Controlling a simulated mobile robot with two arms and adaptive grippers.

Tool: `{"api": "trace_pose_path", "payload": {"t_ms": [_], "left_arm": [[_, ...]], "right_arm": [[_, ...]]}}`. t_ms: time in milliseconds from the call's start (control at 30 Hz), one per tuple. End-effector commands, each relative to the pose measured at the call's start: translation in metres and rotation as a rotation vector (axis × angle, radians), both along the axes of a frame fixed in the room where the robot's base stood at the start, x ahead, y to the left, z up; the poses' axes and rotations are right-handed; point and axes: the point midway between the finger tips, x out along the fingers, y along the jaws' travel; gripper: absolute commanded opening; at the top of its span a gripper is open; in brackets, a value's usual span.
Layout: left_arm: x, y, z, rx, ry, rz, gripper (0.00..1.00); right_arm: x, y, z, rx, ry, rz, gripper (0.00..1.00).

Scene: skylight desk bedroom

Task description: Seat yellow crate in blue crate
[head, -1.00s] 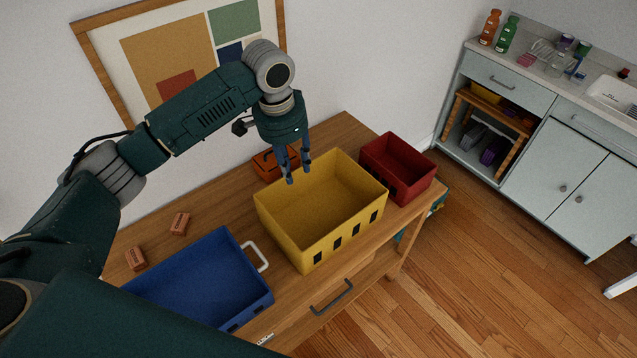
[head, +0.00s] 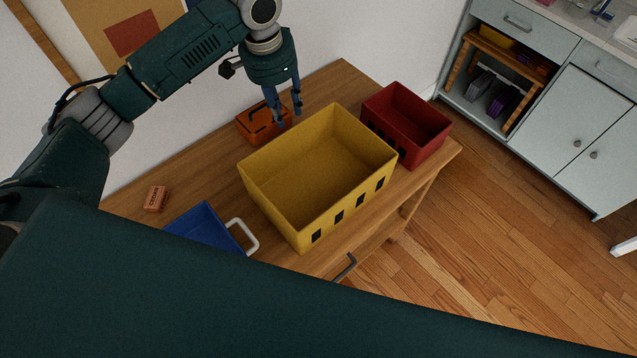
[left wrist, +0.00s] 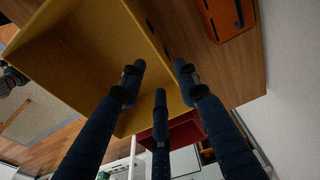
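The yellow crate (head: 345,217) stands upright and empty on the wooden desk, right of the blue crate. It also shows in the left wrist view (left wrist: 75,60). The blue crate (head: 205,228) has a white handle (head: 243,236) facing the yellow crate; a dark green part of my own body hides most of it. My left gripper (head: 289,118) points down at the yellow crate's back rim. Its fingers are spread apart in the left wrist view (left wrist: 158,80), near that rim, with nothing between them. I cannot tell whether they touch it. My right gripper is not in view.
A red crate (head: 407,122) stands close to the yellow crate's right side. An orange toolbox (head: 262,124) sits behind it near the wall. A small brick (head: 155,198) lies on the desk (head: 195,175) behind the blue crate.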

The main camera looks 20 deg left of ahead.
Motion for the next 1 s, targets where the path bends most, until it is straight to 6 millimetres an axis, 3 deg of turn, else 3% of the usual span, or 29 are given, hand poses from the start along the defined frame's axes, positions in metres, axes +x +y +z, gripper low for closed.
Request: {"api": "trace_pose_path", "payload": {"t_ms": [33,133,400,667,833,1000], "left_arm": [[0.0,0.0,-0.012,0.0,0.0,0.0,0.32],[0.0,0.0,-0.016,0.0,0.0,0.001,0.32],[0.003,-0.003,-0.052,0.0,0.004,0.003,0.32],[0.003,-0.004,-0.073,0.0,0.002,0.001,0.32],[-0.002,-0.005,-0.097,0.002,0.005,0.0,0.32],[0.001,-0.006,-0.118,0.001,0.002,0.001,0.32]], "right_arm": [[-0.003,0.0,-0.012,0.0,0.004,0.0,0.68],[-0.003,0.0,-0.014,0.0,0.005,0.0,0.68],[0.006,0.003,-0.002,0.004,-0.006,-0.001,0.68],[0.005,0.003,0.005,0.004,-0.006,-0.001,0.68],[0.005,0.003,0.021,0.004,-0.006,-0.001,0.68],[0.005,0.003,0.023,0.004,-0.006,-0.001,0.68]]}}
